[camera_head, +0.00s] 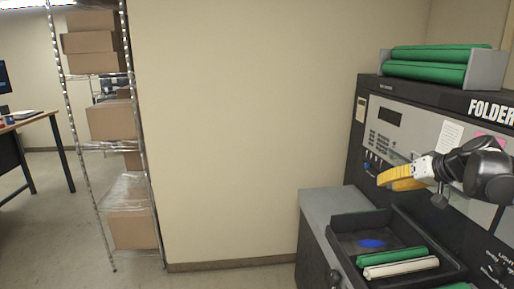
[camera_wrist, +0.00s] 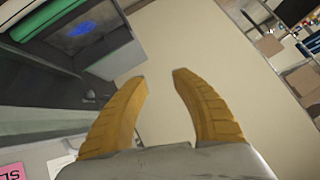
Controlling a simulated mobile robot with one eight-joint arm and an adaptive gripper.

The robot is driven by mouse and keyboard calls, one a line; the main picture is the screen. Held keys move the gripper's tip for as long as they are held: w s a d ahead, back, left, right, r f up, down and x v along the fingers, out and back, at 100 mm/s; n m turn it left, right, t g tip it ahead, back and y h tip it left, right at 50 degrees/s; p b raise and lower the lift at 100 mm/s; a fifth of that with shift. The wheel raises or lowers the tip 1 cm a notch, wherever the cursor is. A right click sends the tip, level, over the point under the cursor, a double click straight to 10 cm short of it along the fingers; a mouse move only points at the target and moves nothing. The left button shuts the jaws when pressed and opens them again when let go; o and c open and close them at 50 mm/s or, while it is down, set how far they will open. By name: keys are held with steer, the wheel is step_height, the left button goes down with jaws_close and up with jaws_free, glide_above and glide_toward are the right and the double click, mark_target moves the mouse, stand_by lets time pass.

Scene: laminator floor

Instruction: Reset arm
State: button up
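My gripper (camera_head: 397,178) has yellow fingers and is held out in front of the dark folder machine (camera_head: 428,105), above an open black tray (camera_head: 350,262). In the wrist view, the two yellow fingers of my gripper (camera_wrist: 160,78) stand apart with nothing between them. The gap shows only the beige wall and floor behind. The gripper is clear of the tray in the head view.
The tray holds a green roll (camera_head: 392,256), a white roll (camera_head: 401,267) and a blue patch (camera_head: 372,243). Green rolls (camera_head: 430,72) lie in a grey holder on the machine. A wire shelf with boxes (camera_head: 110,121) stands left. The floor between is free.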

steer(key=s+a+f+g+b, duration=0.1)
steer(key=s+a+f+b, duration=0.1)
steer(key=s+a+f, duration=0.55)
steer(key=s+a+f+g+b, duration=0.1)
steer(key=s+a+f+b, duration=0.2)
steer(key=a, duration=0.7)
steer(key=s+a+f+n+h+b, duration=0.1)
steer(key=s+a+f+h+b, duration=0.2)
steer(key=s+f, duration=1.1)
steer(key=s+a+b, duration=0.2)
steer(key=a, duration=0.2)
steer(key=shift+a+n+g, duration=0.2)
steer(key=shift+n+g, duration=0.2)
steer(key=shift+w, duration=0.1)
